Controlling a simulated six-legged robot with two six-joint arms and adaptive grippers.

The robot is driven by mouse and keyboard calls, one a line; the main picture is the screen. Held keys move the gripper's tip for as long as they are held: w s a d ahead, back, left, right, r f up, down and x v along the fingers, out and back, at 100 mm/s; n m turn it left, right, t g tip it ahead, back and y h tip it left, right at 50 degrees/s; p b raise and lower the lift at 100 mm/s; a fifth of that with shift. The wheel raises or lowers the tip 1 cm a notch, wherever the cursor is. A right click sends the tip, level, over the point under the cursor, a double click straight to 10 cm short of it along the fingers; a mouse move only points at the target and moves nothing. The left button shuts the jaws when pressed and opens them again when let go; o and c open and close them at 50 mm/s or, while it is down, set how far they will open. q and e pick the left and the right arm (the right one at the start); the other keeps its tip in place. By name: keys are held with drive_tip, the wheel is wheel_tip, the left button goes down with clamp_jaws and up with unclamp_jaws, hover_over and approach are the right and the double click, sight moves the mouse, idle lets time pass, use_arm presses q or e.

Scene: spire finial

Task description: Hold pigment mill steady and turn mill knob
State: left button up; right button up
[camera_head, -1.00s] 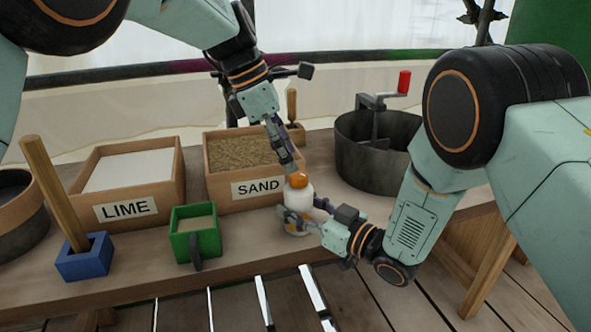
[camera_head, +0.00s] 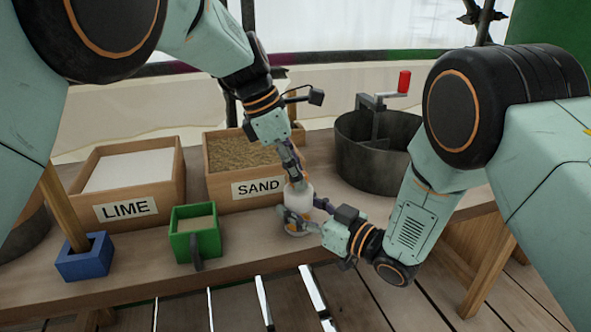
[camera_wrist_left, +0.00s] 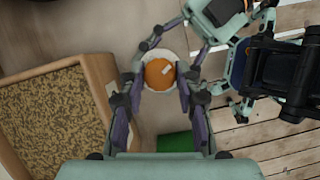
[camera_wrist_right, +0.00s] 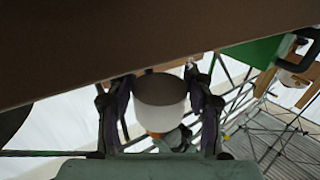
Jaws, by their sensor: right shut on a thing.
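My right gripper (camera_head: 299,221) is shut on the mill's body from the right, with a finger on either side of the white body (camera_wrist_right: 160,92) in the right wrist view. My left gripper (camera_head: 294,177) points down at the mill's top. Its fingers (camera_wrist_left: 159,92) are spread, one on each side of the knob, with small gaps visible.
A SAND box (camera_head: 258,189) stands just behind and left of the mill, with a LIME box (camera_head: 126,208) farther left. A green container (camera_head: 195,238) and a blue holder (camera_head: 84,258) stand in front. A dark pot with a crank (camera_head: 374,160) is at right.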

use_arm(q)
drive_tip(key=c, duration=0.6)
drive_tip(key=shift+m, duration=0.4)
drive_tip(key=m+g, duration=0.1)
drive_tip(key=m, duration=0.2)
drive_tip(key=shift+w+m+g, duration=0.15)
drive_tip(key=shift+m+g, duration=0.15)
drive_tip(key=shift+w+d+m+g+y, duration=0.15)
drive_tip(key=shift+m+g, duration=0.25)
drive_tip(key=shift+m, duration=0.8)
drive_tip(key=shift+s+a+m+g+y, duration=0.1)
drive_tip(key=shift+m+g+y, duration=0.25)
drive_tip(key=shift+m, duration=0.85)
drive_tip(key=o, duration=1.2)
drive_tip(key=shift+c, duration=0.2)
